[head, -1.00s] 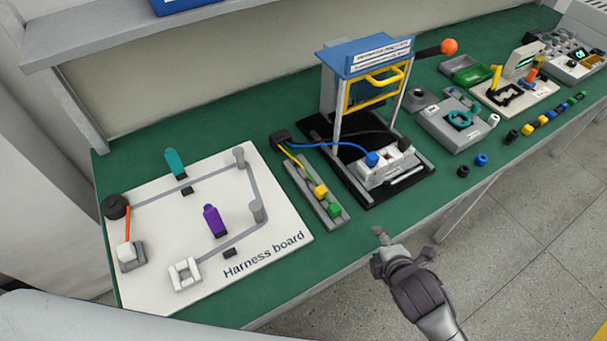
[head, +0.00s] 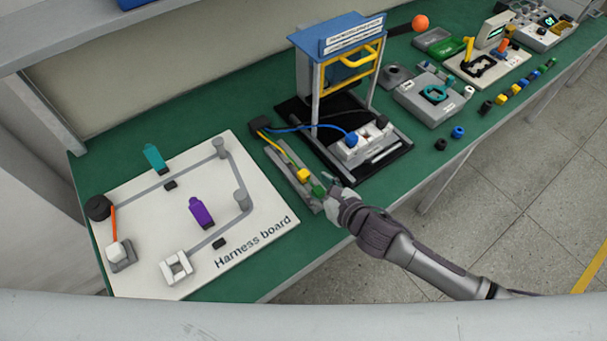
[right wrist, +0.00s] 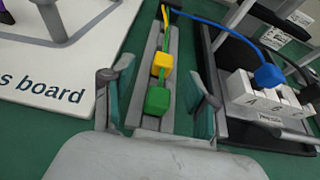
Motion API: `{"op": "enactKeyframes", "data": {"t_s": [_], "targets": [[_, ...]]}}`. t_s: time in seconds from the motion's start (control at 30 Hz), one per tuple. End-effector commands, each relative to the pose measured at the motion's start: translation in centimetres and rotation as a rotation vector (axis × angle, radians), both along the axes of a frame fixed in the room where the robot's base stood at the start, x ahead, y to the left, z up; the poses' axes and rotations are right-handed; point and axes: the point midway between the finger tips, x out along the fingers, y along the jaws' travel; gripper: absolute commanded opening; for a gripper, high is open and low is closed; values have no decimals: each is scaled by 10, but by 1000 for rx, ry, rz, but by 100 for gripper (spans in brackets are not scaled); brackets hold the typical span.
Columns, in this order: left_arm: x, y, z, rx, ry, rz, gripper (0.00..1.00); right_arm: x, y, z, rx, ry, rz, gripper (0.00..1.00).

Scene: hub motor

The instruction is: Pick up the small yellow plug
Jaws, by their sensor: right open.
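The small yellow plug (head: 303,175) lies in a narrow grey tray (head: 278,160), at the end of a yellow wire. A green plug (head: 318,189) sits just nearer to me in the same tray. The right wrist view shows the yellow plug (right wrist: 162,65) beyond the green plug (right wrist: 157,100). My right gripper (head: 328,188) is over the near end of the tray. In its wrist view the right gripper (right wrist: 160,100) is open, with one finger on each side of the tray and nothing held. My left gripper is not in view.
The white harness board (head: 130,200) lies to the left with posts and clips. A black-based test fixture (head: 385,165) with a blue-topped frame stands close on the right, its blue plug (head: 352,139) wired. The table's front edge is near the right gripper.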

Motion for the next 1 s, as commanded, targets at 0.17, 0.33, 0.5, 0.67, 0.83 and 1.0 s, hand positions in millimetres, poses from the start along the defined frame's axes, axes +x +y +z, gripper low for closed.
{"op": "enactKeyframes", "data": {"t_s": [0.17,0.33,0.5,0.67,0.83,1.0], "targets": [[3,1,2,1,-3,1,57,15,10,-8,1,2,-2,58],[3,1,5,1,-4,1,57,25,15,-11,1,2,-4,58],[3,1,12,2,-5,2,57,45,24,-20,3,4,-4,58],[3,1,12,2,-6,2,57,57,32,-28,2,4,-4,58],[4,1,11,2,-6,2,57,59,34,-30,1,2,-3,58],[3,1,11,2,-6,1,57,58,34,-30,1,2,-3,47]]}}
